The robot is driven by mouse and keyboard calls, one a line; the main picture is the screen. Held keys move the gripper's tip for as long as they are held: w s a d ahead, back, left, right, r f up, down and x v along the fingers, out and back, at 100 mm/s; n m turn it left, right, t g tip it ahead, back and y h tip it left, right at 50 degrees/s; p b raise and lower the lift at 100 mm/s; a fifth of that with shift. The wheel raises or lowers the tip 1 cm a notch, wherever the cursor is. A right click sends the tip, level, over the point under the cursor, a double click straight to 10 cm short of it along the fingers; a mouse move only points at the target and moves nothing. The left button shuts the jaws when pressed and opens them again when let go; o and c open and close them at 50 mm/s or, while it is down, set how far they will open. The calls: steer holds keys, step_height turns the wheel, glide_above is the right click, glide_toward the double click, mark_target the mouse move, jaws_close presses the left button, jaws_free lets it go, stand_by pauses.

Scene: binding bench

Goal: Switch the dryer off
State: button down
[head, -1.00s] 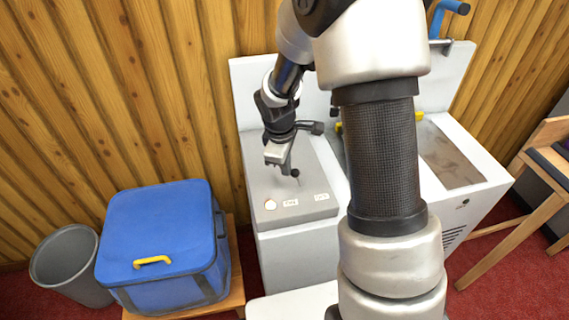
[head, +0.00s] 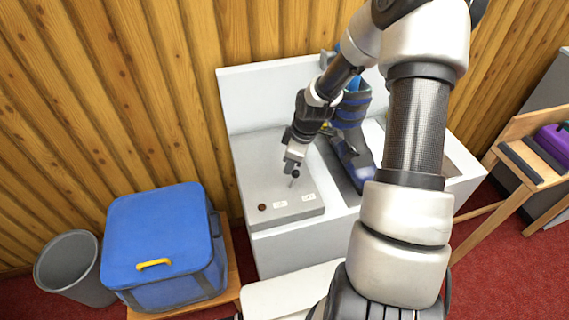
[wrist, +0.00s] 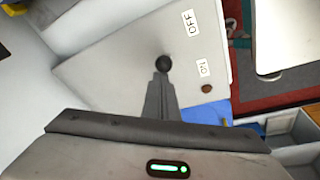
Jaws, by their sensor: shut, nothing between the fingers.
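The dryer (head: 240,90) is a pale grey machine against the wooden wall. Its top panel has a lever with a black ball knob (head: 295,174), also in the wrist view (wrist: 165,62). An ON label (wrist: 204,68) and an OFF label (wrist: 190,21) lie beside the lever. The round indicator lamp (head: 262,207) near ON is dark reddish brown. My gripper (head: 291,164) is shut and empty, its fingertips (wrist: 161,82) right at the knob; I cannot tell whether they touch.
A blue box (head: 160,225) with a yellow handle stands on a low wooden stand to the left, beside a grey bin (head: 68,265). A wooden chair-like frame (head: 530,150) stands at the right, near a purple item (head: 555,143). Red carpet covers the floor.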

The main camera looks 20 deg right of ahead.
steer(key=shift+d+f, duration=0.1)
steer(key=shift+d, duration=0.65)
steer(key=shift+s+d, duration=0.1)
steer(key=shift+d, duration=0.1)
steer(key=shift+p+v, duration=0.8)
steer(key=w+a+r, duration=0.1)
steer(key=w+a, duration=0.2)
steer(key=s+d+r, duration=0.2)
steer(key=d+r, duration=0.2)
steer(key=r, duration=0.4)
steer(key=shift+r+p, duration=0.15)
steer(key=shift+p, duration=0.3)
steer(key=shift+s, duration=0.1)
